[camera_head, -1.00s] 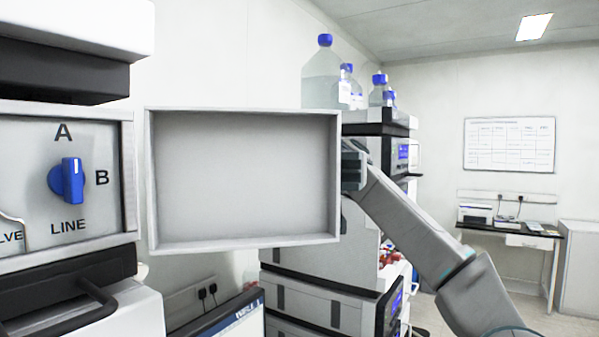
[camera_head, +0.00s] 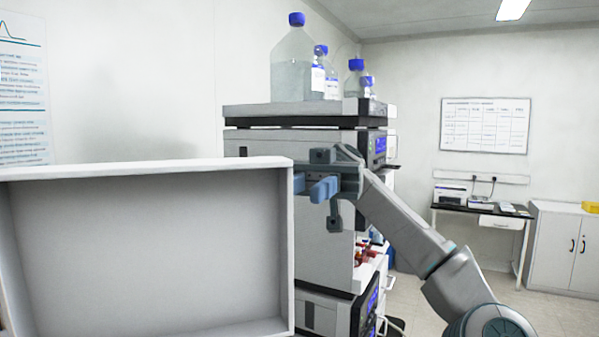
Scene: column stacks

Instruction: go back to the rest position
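My gripper (camera_head: 312,187) is in the middle of the head view, at the end of my grey arm, which reaches up from the lower right. Its two blue-grey fingers point left and toward the camera. A narrow gap shows between them, and I see nothing held in it. The fingers appear just right of the right edge of a white open-fronted box (camera_head: 285,255). Whether they touch it cannot be told. The left finger is partly hidden near that edge.
A stack of lab instruments (camera_head: 265,111) stands behind my gripper, with blue-capped bottles (camera_head: 293,70) on top. The white box fills the lower left. At the far right are a desk (camera_head: 500,222) and a white cabinet (camera_head: 562,245), with open floor before them.

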